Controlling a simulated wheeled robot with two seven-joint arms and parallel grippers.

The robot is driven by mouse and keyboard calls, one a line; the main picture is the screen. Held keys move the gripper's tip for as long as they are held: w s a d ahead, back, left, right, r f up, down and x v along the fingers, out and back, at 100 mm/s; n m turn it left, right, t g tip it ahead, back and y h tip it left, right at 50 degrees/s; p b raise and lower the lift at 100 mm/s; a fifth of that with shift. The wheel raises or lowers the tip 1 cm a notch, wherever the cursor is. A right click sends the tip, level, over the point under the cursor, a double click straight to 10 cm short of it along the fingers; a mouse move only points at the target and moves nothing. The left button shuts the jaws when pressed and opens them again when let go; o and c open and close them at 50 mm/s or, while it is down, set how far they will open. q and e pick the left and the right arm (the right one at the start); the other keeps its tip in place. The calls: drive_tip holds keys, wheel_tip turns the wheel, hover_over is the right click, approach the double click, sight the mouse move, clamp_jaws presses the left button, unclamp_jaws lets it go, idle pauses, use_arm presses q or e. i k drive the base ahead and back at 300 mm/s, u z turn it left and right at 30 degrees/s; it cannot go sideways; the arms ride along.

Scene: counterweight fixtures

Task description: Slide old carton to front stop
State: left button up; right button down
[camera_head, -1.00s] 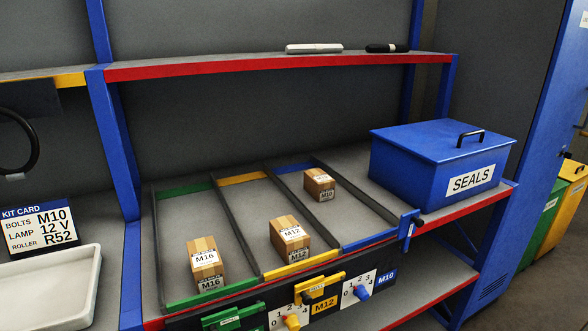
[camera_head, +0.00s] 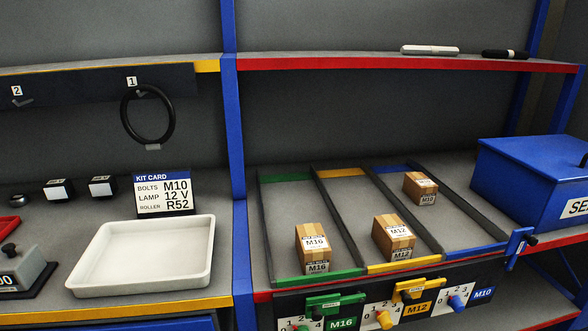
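Three small cartons lie in lanes on the right-hand shelf in the head view. The M16 carton (camera_head: 312,250) sits near the front of the green lane, close to its green front strip (camera_head: 318,276). The M12 carton (camera_head: 393,237) sits near the front of the yellow lane, close to its yellow front strip (camera_head: 404,264). The M10 carton (camera_head: 420,188) sits toward the back of the blue lane, well behind the blue front strip (camera_head: 476,250). None of the labels says "old" legibly. Neither gripper is in view.
A blue lidded box (camera_head: 530,180) stands right of the lanes. A blue clamp-like part (camera_head: 517,246) is at the blue lane's front right corner. A white tray (camera_head: 145,255) and the kit card (camera_head: 163,194) are at left. Coloured knobs and tags line the shelf front.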

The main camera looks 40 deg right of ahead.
sight(421, 190)
drive_tip(key=u, duration=1.6)
drive_tip(key=k, duration=1.8)
drive_tip(key=z, duration=1.5)
